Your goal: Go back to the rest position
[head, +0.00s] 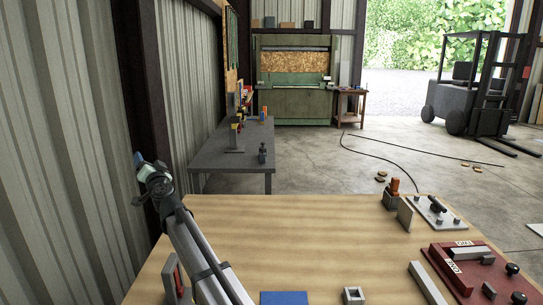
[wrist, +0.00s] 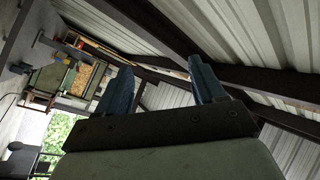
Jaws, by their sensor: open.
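My gripper (wrist: 160,82) shows in the wrist view with its two blue fingers spread apart and nothing between them. In the head view, my arm reaches up and away along the left side, and my gripper (head: 138,158) is at its far end, close to the corrugated wall. It is raised well clear of the wooden table (head: 290,235). The fingertips are too small in the head view to make out.
On the table's right are a red fixture (head: 455,265), a grey plate with a black handle (head: 435,212), and a grey bar (head: 428,283). A blue square (head: 284,298) and a small grey block (head: 353,295) lie near the front. The table's middle is clear. A dark bench (head: 232,150) stands beyond.

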